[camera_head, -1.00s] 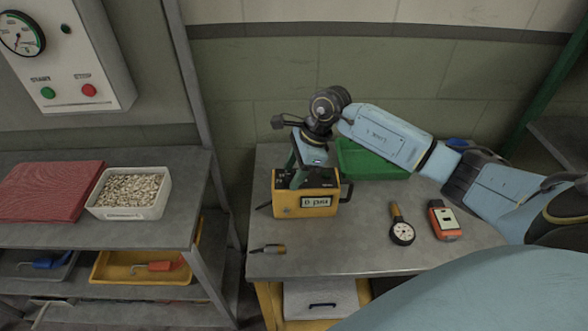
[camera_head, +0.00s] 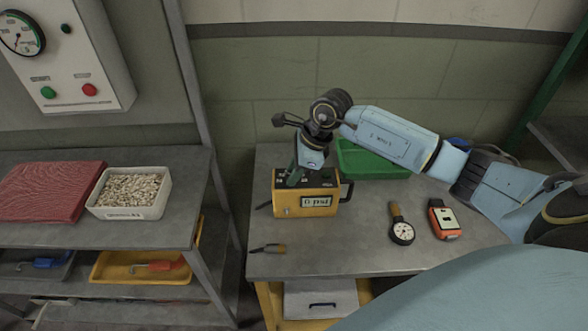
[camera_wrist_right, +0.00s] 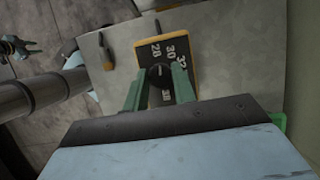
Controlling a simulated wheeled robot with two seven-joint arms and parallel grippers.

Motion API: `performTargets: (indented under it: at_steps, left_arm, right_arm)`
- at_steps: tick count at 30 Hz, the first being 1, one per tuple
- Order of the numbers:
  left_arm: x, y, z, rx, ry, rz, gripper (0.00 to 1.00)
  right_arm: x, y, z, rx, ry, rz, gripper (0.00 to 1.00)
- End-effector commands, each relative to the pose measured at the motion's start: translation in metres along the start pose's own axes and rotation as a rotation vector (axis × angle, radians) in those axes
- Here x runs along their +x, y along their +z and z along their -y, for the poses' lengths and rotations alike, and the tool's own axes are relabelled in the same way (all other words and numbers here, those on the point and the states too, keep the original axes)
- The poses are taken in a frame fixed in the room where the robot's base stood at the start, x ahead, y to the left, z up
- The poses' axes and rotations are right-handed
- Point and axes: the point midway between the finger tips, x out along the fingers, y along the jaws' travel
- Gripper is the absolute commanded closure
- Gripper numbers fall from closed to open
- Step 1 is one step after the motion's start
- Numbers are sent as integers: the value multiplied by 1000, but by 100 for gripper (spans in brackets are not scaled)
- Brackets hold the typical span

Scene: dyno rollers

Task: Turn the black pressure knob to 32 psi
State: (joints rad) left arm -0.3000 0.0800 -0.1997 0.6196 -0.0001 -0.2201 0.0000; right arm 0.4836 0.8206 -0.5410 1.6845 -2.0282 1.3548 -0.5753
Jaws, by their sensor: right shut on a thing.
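The yellow and black inflator box (camera_head: 306,205) stands on the grey bench, and its front display reads 0 psi. My right gripper (camera_head: 294,178) comes down on its top from above. In the right wrist view the black knob (camera_wrist_right: 159,74) sits between the green fingers of my right gripper (camera_wrist_right: 158,88), which are shut on it. White numbers 28, 30 and 32 show on the dial plate (camera_wrist_right: 167,48) around the knob, with another number partly hidden near the fingers. The knob's pointer is too small to read surely.
A green tray (camera_head: 372,160) lies behind the box. A dial gauge (camera_head: 402,232) and an orange meter (camera_head: 444,219) lie to its right, a screwdriver-like tool (camera_head: 268,249) in front. The bench front is mostly clear.

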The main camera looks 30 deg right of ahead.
Motion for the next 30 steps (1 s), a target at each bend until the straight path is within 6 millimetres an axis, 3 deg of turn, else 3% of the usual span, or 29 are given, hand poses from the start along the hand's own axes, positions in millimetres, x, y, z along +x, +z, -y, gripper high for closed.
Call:
performTargets:
  at_steps: [30]
  left_arm:
    - [9,1,0,1,0,0,64]
  right_arm:
    - [1,4,-3,825,-345,-27,97]
